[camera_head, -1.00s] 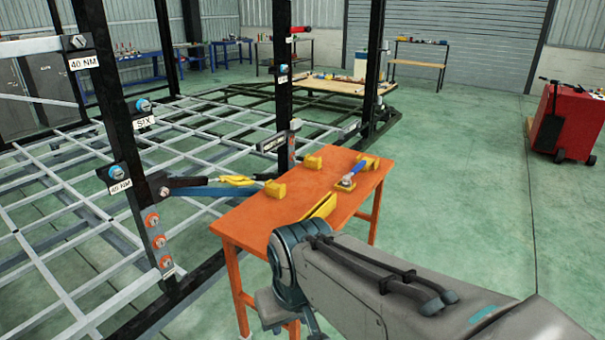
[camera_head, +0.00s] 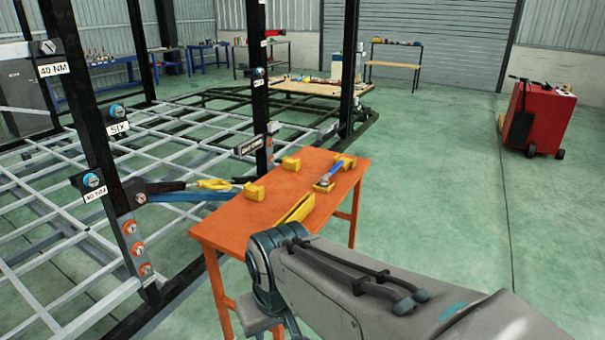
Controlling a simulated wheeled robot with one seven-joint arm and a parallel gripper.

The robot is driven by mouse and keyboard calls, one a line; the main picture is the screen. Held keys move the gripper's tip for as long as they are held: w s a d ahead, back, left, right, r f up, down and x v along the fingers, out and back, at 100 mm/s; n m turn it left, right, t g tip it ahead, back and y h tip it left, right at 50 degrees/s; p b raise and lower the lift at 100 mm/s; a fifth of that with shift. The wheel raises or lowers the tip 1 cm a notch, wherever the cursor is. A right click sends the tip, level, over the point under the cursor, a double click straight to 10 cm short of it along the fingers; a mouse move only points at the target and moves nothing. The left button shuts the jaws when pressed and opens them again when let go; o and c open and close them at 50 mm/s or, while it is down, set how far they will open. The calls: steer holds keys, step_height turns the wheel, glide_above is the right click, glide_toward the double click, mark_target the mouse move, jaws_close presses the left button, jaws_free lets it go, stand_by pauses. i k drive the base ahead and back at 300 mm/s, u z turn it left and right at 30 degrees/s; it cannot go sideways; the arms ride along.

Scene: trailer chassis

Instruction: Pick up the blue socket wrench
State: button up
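A tool with a blue handle and a metal head (camera_head: 333,173), which looks like the blue socket wrench, rests in a yellow holder (camera_head: 323,187) near the far right side of the orange table (camera_head: 228,227). My arm's grey link fills the lower right, with its teal joint by the table's near right edge. My gripper is not in view. A long tool with a black head and yellow grip (camera_head: 215,184) reaches from a bolt on the black post towards the table. A blue bar (camera_head: 190,197) runs just below it.
Yellow holders (camera_head: 254,191) (camera_head: 290,164) and a larger yellow piece (camera_head: 296,208) are on the table. The black post (camera_head: 110,120) and chassis frame (camera_head: 60,200) stand left. A red cart (camera_head: 540,118) is far right. Green floor (camera_head: 440,190) right of the table is clear.

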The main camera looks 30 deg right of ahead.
mark_target(324, 183)
steer(key=u, duration=0.05)
steer(key=k, duration=0.45)
steer(key=z, duration=1.1)
steer(key=i, duration=1)
steer(key=z, duration=0.7)
steer(key=i, duration=1.45)
steer(key=u, duration=0.75)
steer(key=i, duration=0.45)
steer(key=u, duration=0.3)
